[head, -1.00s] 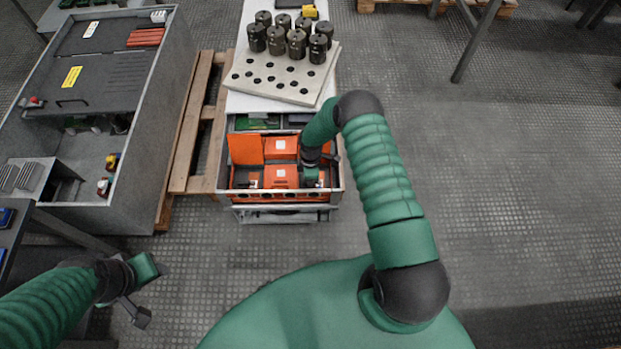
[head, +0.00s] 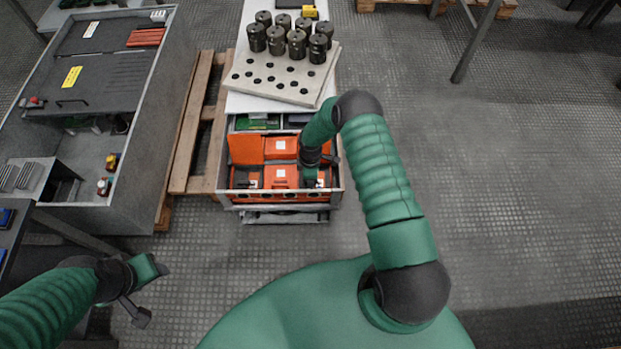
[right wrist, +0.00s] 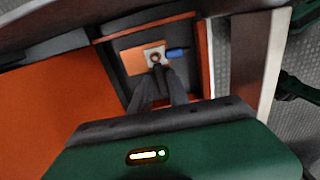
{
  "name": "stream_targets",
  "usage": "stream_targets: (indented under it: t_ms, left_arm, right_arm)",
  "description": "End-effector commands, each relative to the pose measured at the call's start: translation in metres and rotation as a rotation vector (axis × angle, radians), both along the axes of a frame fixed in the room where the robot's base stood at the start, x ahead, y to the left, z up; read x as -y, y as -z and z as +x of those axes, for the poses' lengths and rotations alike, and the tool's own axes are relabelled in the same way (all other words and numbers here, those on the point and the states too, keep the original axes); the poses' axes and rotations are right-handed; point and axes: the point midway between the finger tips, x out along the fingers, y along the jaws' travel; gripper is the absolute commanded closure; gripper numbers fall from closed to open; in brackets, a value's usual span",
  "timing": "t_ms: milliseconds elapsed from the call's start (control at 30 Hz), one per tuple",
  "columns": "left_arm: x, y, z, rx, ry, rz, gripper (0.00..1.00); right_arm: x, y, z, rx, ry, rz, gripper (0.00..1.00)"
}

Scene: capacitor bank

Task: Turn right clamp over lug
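The orange unit (head: 281,146) sits in an open grey drawer in the head view, with its orange lid raised at the left. My right gripper (head: 312,184) reaches down into its right part. In the right wrist view a pale square plate with a dark ring, seemingly the lug (right wrist: 155,57), lies in an orange-edged recess. A small blue-ended piece, perhaps the clamp (right wrist: 177,53), points right beside it. My right gripper (right wrist: 162,70) has its fingertips close together just in front of these; contact cannot be told. My left gripper (head: 154,293) is open and empty at lower left.
A board with holes (head: 262,85) and several dark cylinders (head: 297,42) stand behind the drawer. A grey cabinet (head: 160,120) and a wooden pallet (head: 190,150) are at the left.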

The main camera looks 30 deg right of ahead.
Motion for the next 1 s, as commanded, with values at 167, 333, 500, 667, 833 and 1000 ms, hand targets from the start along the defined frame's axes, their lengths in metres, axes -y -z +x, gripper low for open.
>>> stream_targets:
  t_ms: [167,333,500,667,833,1000]
  left_arm:
    - [0.0,-0.008,0.0,0.0,0.0,0.0,0.51]
    - [0.0,-0.027,0.0,0.0,0.0,0.0,0.51]
    - [0.0,-0.042,0.0,0.0,0.0,0.0,0.51]
    - [0.0,-0.052,0.0,0.0,0.0,0.0,0.51]
    - [0.0,-0.055,0.0,0.0,0.0,0.0,0.51]
    - [0.0,-0.054,0.0,0.0,0.0,0.0,0.51]
  right_arm:
    - [0.0,-0.018,0.001,0.002,-0.001,-0.001,0.79]
    - [0.0,-0.065,0.001,0.002,-0.001,-0.001,0.79]
    - [0.001,-0.115,0.001,0.002,0.0,-0.001,0.79]
    - [0.001,-0.151,0.001,0.002,0.001,0.0,0.79]
    - [0.0,-0.167,0.001,-0.001,0.001,0.001,0.79]
    - [0.0,-0.167,0.001,-0.002,0.0,0.001,0.79]
